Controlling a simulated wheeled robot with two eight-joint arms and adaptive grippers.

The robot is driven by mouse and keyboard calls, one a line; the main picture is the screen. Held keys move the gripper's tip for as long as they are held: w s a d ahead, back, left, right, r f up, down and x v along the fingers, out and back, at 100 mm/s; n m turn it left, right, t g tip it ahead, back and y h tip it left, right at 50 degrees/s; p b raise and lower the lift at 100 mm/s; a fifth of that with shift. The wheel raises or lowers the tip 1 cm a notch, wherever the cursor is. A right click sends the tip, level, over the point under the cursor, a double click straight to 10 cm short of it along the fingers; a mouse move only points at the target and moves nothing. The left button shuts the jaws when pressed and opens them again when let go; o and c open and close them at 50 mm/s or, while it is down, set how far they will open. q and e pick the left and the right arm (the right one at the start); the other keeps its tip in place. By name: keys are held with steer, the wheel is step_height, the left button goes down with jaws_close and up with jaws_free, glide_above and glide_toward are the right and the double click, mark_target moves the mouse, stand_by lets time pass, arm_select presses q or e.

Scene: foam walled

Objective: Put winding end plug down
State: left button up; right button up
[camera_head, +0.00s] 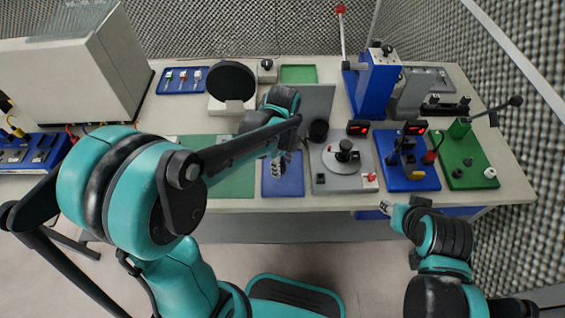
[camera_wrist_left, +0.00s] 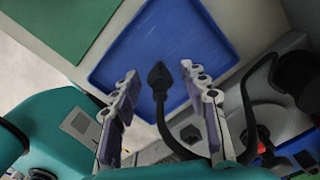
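In the left wrist view a black plug (camera_wrist_left: 159,76) on a black cable shows over the blue tray (camera_wrist_left: 200,28). I take it to be the winding end plug. Its cable curves down between my fingers and off to the right. My left gripper (camera_wrist_left: 160,84) is open, with a finger on either side of the plug and visible gaps to both. Whether the plug rests on the tray is unclear. In the head view my left gripper (camera_head: 281,165) is over the blue tray (camera_head: 283,188); the plug cannot be made out there. My right gripper (camera_head: 387,207) is small, in front of the table edge.
A grey fixture (camera_head: 342,170) with a black knob stands right of the blue tray. Blue (camera_head: 408,176) and green (camera_head: 468,165) fixtures stand farther right. A green mat (camera_head: 231,181) lies to the left. A blue lever press (camera_head: 374,85) stands behind.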

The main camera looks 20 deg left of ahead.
arm_select(q)
step_height(320, 180, up, 11)
steer(key=p, duration=0.4)
steer(key=shift+r, duration=0.15)
steer(key=shift+s+r+p, duration=0.1)
steer(key=shift+r+p, duration=0.25)
steer(key=shift+r, duration=0.2)
steer(key=s+a+n+t, duration=0.2)
steer(key=s+n, duration=0.3)
steer(key=n, duration=0.5)
steer(key=s+a+n+t, duration=0.2)
steer(key=s+n+t, duration=0.3)
steer(key=n, duration=0.6)
steer(key=shift+s+a+r, duration=0.2)
steer(key=shift+a+r, duration=0.1)
steer(key=shift+r, duration=0.1)
steer(key=shift+f, duration=0.2)
